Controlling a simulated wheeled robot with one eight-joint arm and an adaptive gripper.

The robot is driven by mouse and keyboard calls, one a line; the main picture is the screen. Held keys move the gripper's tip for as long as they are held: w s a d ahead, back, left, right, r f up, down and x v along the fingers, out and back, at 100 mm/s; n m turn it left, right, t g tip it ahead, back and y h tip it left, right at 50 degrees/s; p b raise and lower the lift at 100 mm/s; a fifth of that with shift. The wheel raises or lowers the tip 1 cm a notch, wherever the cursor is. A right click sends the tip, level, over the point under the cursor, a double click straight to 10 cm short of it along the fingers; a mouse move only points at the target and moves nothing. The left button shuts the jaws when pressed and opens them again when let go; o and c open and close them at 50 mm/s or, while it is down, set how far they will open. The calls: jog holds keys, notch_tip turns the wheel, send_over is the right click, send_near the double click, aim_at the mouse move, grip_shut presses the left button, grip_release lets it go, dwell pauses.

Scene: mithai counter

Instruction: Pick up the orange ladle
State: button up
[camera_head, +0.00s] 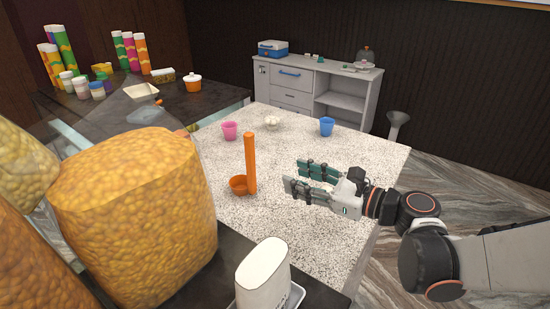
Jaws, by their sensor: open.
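The orange ladle (250,163) stands on the speckled counter, its straight handle upright and its round bowl (238,185) at the lower left of the handle. My gripper (299,179) is to the right of the ladle, its fingers pointing left toward the handle. The gripper is open and empty, with a visible gap between it and the ladle. The arm reaches in from the right edge of the view.
Large bags of yellow snacks (135,215) crowd the left front. A white container (263,272) stands at the front. The counter's right part is clear.

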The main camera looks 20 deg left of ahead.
aim_at(250, 155)
jog(key=shift+m+y, duration=0.6)
jog(key=shift+m, duration=0.1)
jog(key=x, duration=1.5)
jog(key=shift+s+a+r+b, duration=0.1)
jog(key=shift+r+b, duration=0.15)
jog(key=shift+b, duration=0.1)
jog(key=shift+c, duration=0.6)
grip_shut()
